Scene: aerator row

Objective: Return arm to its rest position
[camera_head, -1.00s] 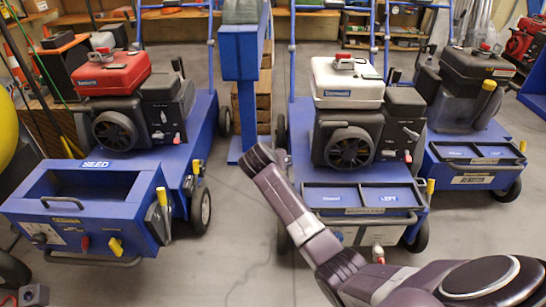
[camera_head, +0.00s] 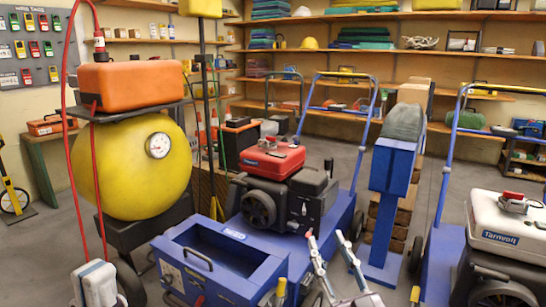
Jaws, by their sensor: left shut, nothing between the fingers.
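My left gripper (camera_head: 96,266) is low at the far left, in front of the yellow tank's stand. Its pale fingers are together with nothing between them. My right gripper (camera_head: 327,236) is at the bottom centre, in front of the blue machine with the red engine. Its two slim grey fingers point up and stand apart, with nothing seen between them. The lower parts of both arms are cut off by the bottom edge.
A blue seeder (camera_head: 262,284) with a red-topped engine (camera_head: 270,161) stands at centre. A yellow tank (camera_head: 115,180) with red hoses is at left. A blue post (camera_head: 388,190) and a white-engined machine (camera_head: 505,222) are at right. Bare floor shows left.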

